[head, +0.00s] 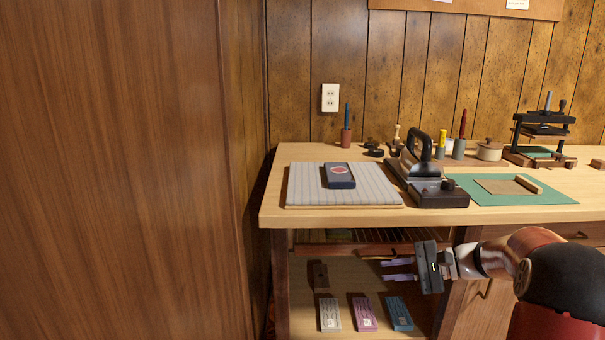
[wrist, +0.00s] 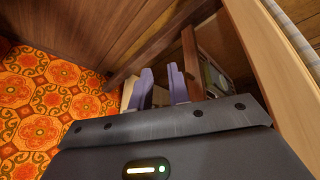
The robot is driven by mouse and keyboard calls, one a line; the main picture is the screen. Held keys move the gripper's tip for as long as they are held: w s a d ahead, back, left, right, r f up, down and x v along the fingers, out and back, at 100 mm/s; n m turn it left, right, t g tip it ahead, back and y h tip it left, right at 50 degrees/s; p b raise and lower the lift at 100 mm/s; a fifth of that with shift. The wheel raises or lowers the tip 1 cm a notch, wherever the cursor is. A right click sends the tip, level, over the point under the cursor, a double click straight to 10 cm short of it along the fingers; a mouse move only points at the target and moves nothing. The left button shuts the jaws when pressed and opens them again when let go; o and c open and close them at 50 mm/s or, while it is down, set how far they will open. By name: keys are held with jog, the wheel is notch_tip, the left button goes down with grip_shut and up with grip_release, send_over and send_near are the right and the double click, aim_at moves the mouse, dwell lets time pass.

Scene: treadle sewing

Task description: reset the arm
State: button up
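My gripper (head: 400,270) is in front of the workbench, below the level of its top, with its two purple fingers pointing left in the head view. The fingers are apart with nothing between them. In the wrist view the fingers (wrist: 160,88) also stand apart and empty, close to the bench's front edge and the opening below it. My arm comes in from the right side of the head view.
The bench top (head: 275,190) overhangs just above my gripper. A lower shelf (head: 300,293) holds several small boxes, including a pink one (head: 364,314). A tall wooden panel (head: 120,170) stands at left. Patterned floor (wrist: 40,110) shows open in the wrist view.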

jog(key=s+a+r+n+g+h, duration=0.1)
jog(key=s+a+n+h, duration=0.2)
jog(key=s, duration=0.4)
jog(key=s+a+r+n+g+h, duration=0.1)
jog(key=s+a+r+g+h, duration=0.15)
jog(key=s+a, duration=0.35)
jog(key=s+d+n+t+h, duration=0.1)
jog(key=s+h, duration=0.3)
jog(key=s, duration=0.4)
jog(key=s+d+f+n+t+h, duration=0.1)
jog(key=s+n+t+h, duration=0.3)
jog(key=s, duration=0.5)
jog(key=shift+s+d+n, duration=0.2)
jog(key=shift+d+n, duration=0.1)
jog(key=shift+d, duration=0.4)
jog(key=shift+o, duration=0.3)
